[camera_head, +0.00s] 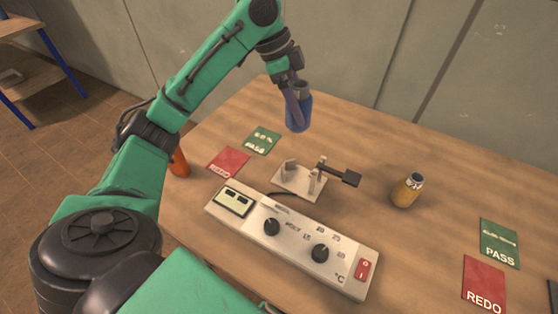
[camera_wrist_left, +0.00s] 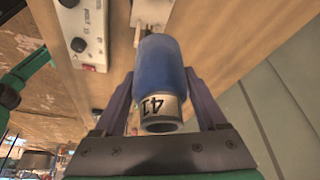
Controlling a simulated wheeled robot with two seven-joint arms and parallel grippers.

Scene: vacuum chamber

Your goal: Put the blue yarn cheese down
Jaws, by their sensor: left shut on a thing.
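The blue yarn cheese (camera_head: 299,113) is a blue package on a pale tube, held up near the back edge of the table in the head view. My left gripper (camera_head: 293,97) is shut on it. The wrist view shows the blue yarn cheese (camera_wrist_left: 160,72) between the two fingers of the left gripper (camera_wrist_left: 162,100), with the number 41 on its pale tube end facing the camera. In the head view it appears clear of the table top, but its exact height is hard to tell. My right gripper is not in view.
A wooden table (camera_head: 440,170) carries a white control box (camera_head: 290,248) with knobs and a small stand (camera_head: 300,181) with a black handle. A yellow yarn cheese (camera_head: 407,190) stands to the right. Red and green cards lie at left (camera_head: 228,161) and right (camera_head: 485,284). An orange object (camera_head: 179,163) is partly hidden by my arm.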

